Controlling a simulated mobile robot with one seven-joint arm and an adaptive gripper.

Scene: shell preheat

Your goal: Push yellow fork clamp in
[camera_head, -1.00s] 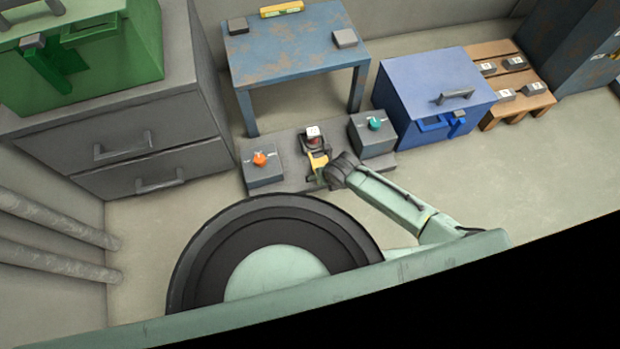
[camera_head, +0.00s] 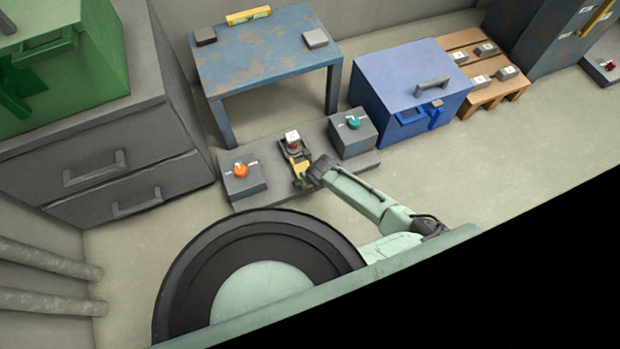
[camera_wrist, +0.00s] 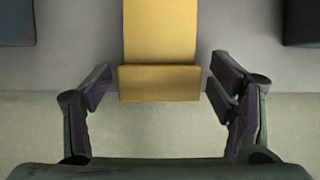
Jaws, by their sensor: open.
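The yellow fork clamp (camera_head: 299,167) lies on the grey base slab (camera_head: 310,190), in front of a small fixture with a white-topped block (camera_head: 292,140). In the wrist view the clamp (camera_wrist: 160,35) runs straight away from me and ends in a flat front lip, centred between my fingers. My gripper (camera_wrist: 158,85) is open, with one finger on each side of the lip and a gap at both sides. In the head view my gripper (camera_head: 304,181) is at the near end of the clamp and partly covers it. The clamp's far end is out of the wrist view.
A grey box with an orange knob (camera_head: 241,170) stands left of the clamp, and one with a teal knob (camera_head: 353,122) stands right. A blue table (camera_head: 265,55) is behind. A blue chest (camera_head: 410,85) stands to the right. Open floor lies in front of the slab.

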